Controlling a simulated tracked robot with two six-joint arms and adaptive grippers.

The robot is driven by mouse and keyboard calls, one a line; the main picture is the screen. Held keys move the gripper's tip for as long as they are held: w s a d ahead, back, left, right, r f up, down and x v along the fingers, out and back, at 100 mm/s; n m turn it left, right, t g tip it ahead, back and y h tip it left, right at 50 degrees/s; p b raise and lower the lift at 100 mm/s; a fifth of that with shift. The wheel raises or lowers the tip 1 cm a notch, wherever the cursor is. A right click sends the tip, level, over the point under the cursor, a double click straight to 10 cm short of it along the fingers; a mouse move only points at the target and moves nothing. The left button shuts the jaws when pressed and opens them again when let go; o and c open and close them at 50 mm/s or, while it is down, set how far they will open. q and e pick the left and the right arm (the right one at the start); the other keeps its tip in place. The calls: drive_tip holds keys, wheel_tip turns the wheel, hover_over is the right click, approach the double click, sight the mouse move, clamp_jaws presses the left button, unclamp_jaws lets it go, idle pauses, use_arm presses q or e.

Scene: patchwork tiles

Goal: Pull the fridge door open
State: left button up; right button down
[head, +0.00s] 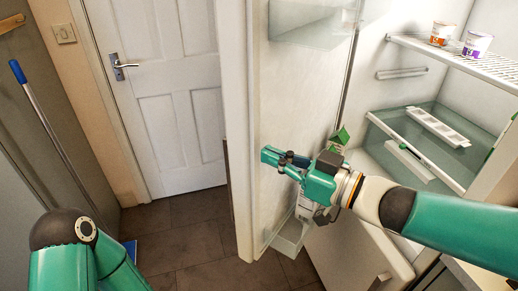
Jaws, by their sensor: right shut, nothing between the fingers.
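The fridge door (237,130) stands open, its edge toward me and its inner face with clear shelves turned to the right. The fridge interior (400,85) is exposed at the right. My right gripper (268,156) is shut and empty, in front of the door's inner side in the picture. I cannot tell whether it touches the door. The door handle is not visible. My left arm shows at the lower left, but its gripper is out of view.
Two small pots, one orange-marked (442,33) and one purple-marked (477,44), stand on the wire shelf (460,62). A clear drawer (415,145) sits below. A white room door (165,85) is closed behind. A blue-handled pole (45,120) leans at the left. Dark floor tiles (190,225) lie clear between.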

sight(250, 148)
drive_tip(key=shift+x, duration=1.6)
